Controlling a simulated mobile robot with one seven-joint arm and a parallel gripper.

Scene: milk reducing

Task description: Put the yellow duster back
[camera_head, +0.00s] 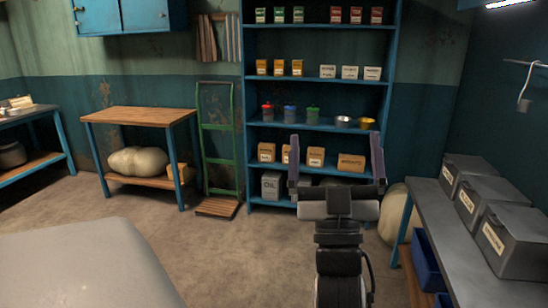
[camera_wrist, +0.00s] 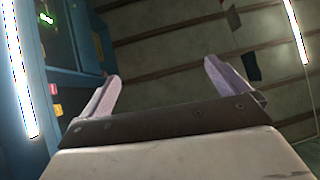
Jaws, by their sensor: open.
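I cannot make out a yellow duster for certain in either view. Several cloth-like strips (camera_head: 218,42) hang on the back wall left of the blue shelf, brownish and greyish. My gripper (camera_head: 335,142) is raised in front of the blue shelf, its two fingers spread wide with nothing between them. In the wrist view, my gripper (camera_wrist: 160,72) is also open and empty, facing the ceiling.
A blue shelf (camera_head: 248,100) holds cans, cups and boxes. A wooden-topped table (camera_head: 138,115) with a pale sack (camera_head: 137,161) below and a green hand truck (camera_head: 217,140) stand left. Grey boxes (camera_head: 510,238) line the right bench (camera_head: 428,200). Open floor (camera_head: 230,245) lies mid-room.

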